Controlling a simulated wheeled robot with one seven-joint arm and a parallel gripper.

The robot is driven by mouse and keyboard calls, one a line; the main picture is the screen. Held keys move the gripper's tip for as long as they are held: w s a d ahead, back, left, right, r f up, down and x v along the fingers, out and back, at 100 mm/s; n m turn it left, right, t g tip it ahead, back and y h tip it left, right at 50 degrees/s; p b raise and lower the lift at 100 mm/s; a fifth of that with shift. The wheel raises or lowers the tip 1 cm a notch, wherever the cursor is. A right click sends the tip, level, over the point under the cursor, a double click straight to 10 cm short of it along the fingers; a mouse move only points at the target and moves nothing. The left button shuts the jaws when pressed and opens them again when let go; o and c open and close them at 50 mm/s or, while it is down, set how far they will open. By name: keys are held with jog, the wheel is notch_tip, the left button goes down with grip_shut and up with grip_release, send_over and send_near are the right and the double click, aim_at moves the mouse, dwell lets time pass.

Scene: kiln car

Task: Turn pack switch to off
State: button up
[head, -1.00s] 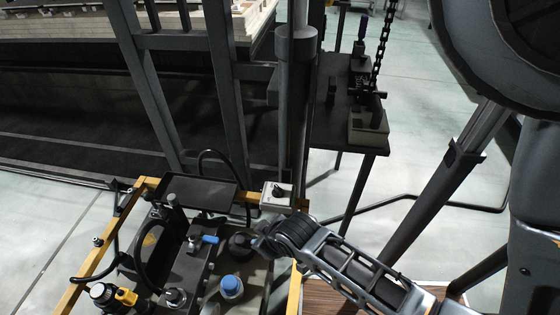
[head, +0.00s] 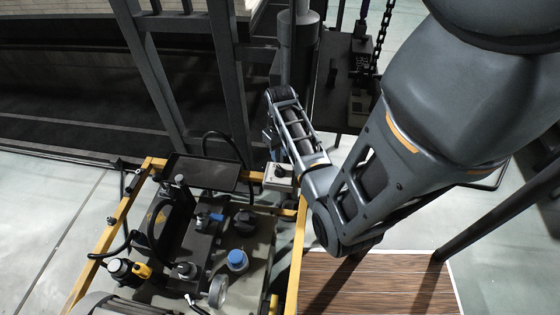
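The pack switch appears to be the black knob on a small pale box (head: 279,176), on the yellow frame's back right corner in the head view. The knob's setting is too small to read, and my arm partly covers the box's right side. My gripper (head: 268,138) is at the far end of my arm, just above and behind the box. Its fingers are small and dark against the post, so I cannot tell whether they are open or touching anything.
The yellow frame (head: 112,226) holds a power unit with a blue cap (head: 237,260), a blue-handled valve (head: 210,217) and a black tray (head: 202,172). Dark posts (head: 298,60) stand close behind the box. A dark bench (head: 340,85) stands at the back right.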

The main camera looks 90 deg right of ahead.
aim_at(280, 168)
jog(key=shift+f, duration=0.7)
notch_tip(280, 168, down, 5)
jog(key=b, duration=0.6)
jog(key=shift+f, duration=0.15)
jog(key=shift+c, duration=0.5)
